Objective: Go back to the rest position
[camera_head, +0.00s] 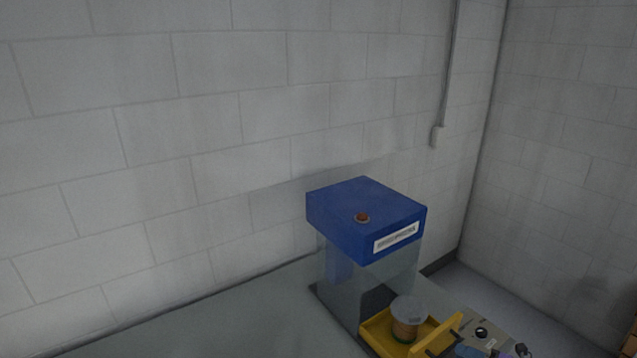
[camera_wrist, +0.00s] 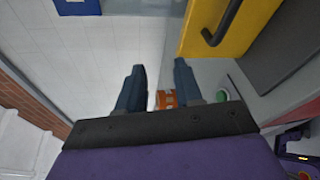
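A spool (camera_head: 406,322) with a grey top and copper-coloured winding stands upright in the drawer. My arm's end shows at the lower right of the head view, close to the drawer front; its fingers are not clear there. In the wrist view my gripper (camera_wrist: 161,78) has its two dark fingers apart with nothing held between them. A yellow panel (camera_wrist: 200,30) with a black handle (camera_wrist: 225,25) is to their right.
A grey block wall (camera_head: 200,130) stands behind the machine, and another wall (camera_head: 570,150) stands at the right. The grey surface (camera_head: 220,325) left of the machine is clear. An orange object (camera_wrist: 167,98) shows beyond the fingers, and a green round part (camera_wrist: 222,95) is to their right.

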